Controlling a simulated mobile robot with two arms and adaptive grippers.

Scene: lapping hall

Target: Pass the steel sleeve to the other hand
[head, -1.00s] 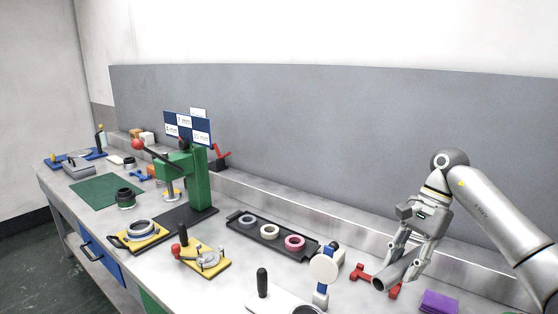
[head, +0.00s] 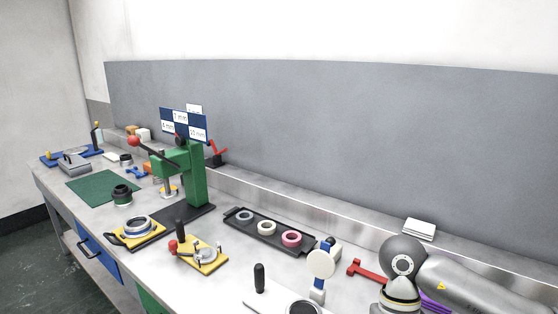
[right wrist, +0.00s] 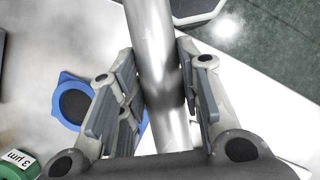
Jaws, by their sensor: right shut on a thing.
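The steel sleeve (right wrist: 152,45) is a plain shiny grey tube. In the right wrist view it runs from the top edge down between the fingers of my right gripper (right wrist: 158,72). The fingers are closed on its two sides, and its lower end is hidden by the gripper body. In the head view my right arm's wrist is at the lower right, with the gripper and sleeve out of sight. My left gripper is in neither view.
A red stand (head: 367,271) and a blue-and-white stand (head: 321,263) are left of my right wrist. A black tray (head: 266,236) holds three rings. A green press (head: 196,178) stands mid-bench. The right wrist view shows floor (right wrist: 275,40) past the bench edge.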

